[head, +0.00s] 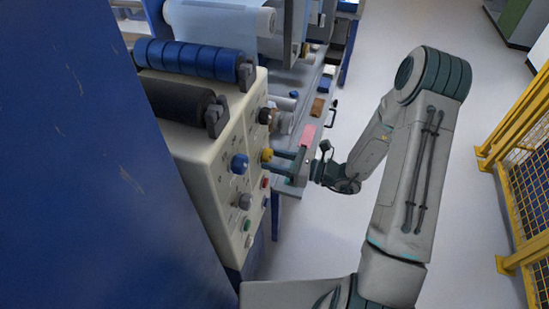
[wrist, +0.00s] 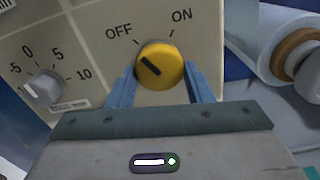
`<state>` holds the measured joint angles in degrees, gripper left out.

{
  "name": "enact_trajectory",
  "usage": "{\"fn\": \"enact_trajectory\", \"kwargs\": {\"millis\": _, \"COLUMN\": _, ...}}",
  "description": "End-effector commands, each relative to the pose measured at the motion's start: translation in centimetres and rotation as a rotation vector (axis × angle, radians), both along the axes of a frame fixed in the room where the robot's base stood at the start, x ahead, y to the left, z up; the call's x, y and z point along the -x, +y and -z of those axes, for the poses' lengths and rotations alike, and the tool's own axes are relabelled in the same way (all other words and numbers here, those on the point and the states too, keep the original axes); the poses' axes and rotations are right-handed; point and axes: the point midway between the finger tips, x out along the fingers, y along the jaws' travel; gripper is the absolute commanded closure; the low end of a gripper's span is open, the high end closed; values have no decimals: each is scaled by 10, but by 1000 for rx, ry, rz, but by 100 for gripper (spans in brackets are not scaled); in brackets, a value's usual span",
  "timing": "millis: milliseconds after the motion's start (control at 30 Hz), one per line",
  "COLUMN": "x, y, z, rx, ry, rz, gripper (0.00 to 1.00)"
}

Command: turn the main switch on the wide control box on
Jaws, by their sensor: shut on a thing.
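The cream control box (head: 222,190) fills the left middle of the head view. Its main switch is a round yellow knob (head: 267,155) on the panel face, also in the wrist view (wrist: 159,66) with OFF at its upper left and ON at its upper right. The knob's black mark points up and left, toward the OFF side. My gripper (head: 277,163) reaches the panel from the right. In the wrist view its blue fingers (wrist: 162,84) are shut on the yellow knob, one on each side.
A grey dial (wrist: 45,88) with a number scale is left of the switch. A blue knob (head: 240,163) and several buttons share the panel. Rollers (head: 190,58) lie above and behind it. A yellow fence (head: 520,150) stands at the right, with open floor between.

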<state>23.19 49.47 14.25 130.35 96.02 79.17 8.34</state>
Motion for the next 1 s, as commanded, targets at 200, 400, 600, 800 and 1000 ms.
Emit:
{"fn": "enact_trajectory", "kwargs": {"millis": 200, "x": 0, "y": -1, "z": -4, "rx": -55, "ry": 150, "rz": 3, "gripper": 77}}
{"fn": "enact_trajectory", "kwargs": {"millis": 400, "x": 0, "y": -1, "z": -4, "rx": -119, "ry": 328, "rz": 4, "gripper": 77}}
{"fn": "enact_trajectory", "kwargs": {"millis": 600, "x": 1, "y": -1, "z": -5, "rx": -185, "ry": 506, "rz": 4, "gripper": 77}}
{"fn": "enact_trajectory", "kwargs": {"millis": 800, "x": 1, "y": -1, "z": -5, "rx": -250, "ry": 682, "rz": 4, "gripper": 77}}
{"fn": "enact_trajectory", "kwargs": {"millis": 1000, "x": 1, "y": 0, "z": -5, "rx": -306, "ry": 841, "rz": 4, "gripper": 77}}
